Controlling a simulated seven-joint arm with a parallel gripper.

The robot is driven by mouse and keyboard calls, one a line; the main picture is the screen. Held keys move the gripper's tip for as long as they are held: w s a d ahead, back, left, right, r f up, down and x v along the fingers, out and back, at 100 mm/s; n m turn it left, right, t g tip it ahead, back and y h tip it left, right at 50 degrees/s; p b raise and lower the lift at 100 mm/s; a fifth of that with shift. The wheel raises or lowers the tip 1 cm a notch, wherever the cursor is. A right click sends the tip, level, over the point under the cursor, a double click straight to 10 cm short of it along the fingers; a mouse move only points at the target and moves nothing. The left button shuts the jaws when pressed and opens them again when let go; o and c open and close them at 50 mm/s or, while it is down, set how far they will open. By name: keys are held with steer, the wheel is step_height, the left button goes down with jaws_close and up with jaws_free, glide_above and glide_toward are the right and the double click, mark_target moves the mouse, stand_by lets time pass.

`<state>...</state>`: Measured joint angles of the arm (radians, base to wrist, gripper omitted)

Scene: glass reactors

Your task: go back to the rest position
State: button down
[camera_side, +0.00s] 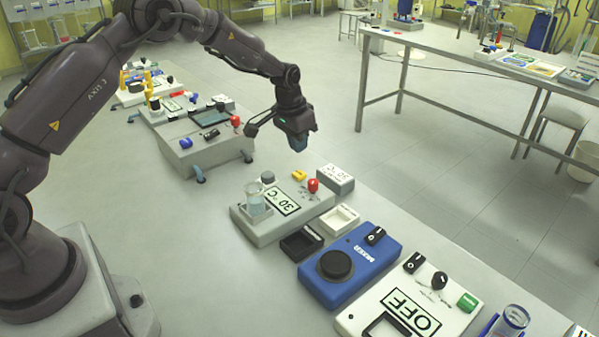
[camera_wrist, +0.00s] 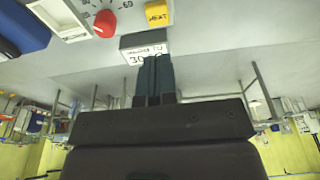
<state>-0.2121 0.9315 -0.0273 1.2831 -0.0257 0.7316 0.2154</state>
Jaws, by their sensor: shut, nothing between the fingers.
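My gripper (camera_side: 298,143) hangs from the arm above the far part of the bench in the side view, pointing down. In the wrist view my gripper (camera_wrist: 158,62) shows its two dark fingers pressed together, with nothing between them. The fingertips overlap a small grey box (camera_wrist: 143,42) with a printed label in that picture. In the side view this grey box (camera_side: 336,180) stands on the bench below and to the right of the gripper, with a gap between them. My arm is bent, with its base at the lower left.
Below the gripper is a heater (camera_side: 270,234) reading 30 °C, with a glass beaker (camera_side: 257,198) and a red knob (camera_side: 313,185). A blue mixer (camera_side: 350,265) and a white device marked OFF (camera_side: 410,310) stand nearer. A grey instrument (camera_side: 205,145) is left of the gripper.

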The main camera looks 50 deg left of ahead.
steer(key=s, duration=0.1)
steer(key=s+f, duration=0.1)
steer(key=s+g, duration=0.1)
steer(key=shift+d+f+n, duration=0.3)
steer(key=s+d+r+t, duration=0.1)
steer(key=s+d+r, duration=0.2)
steer(key=s+r, duration=0.5)
steer(key=s+d+r+t, duration=0.2)
steer(key=s+r, duration=0.6)
steer(key=s, duration=0.4)
steer(key=s+d+r+t, duration=0.1)
steer(key=s+d+r, duration=0.3)
steer(key=s+r, duration=0.4)
steer(key=shift+s+d+r, duration=0.2)
steer(key=shift+s+r, duration=0.1)
steer(key=shift+s, duration=1.3)
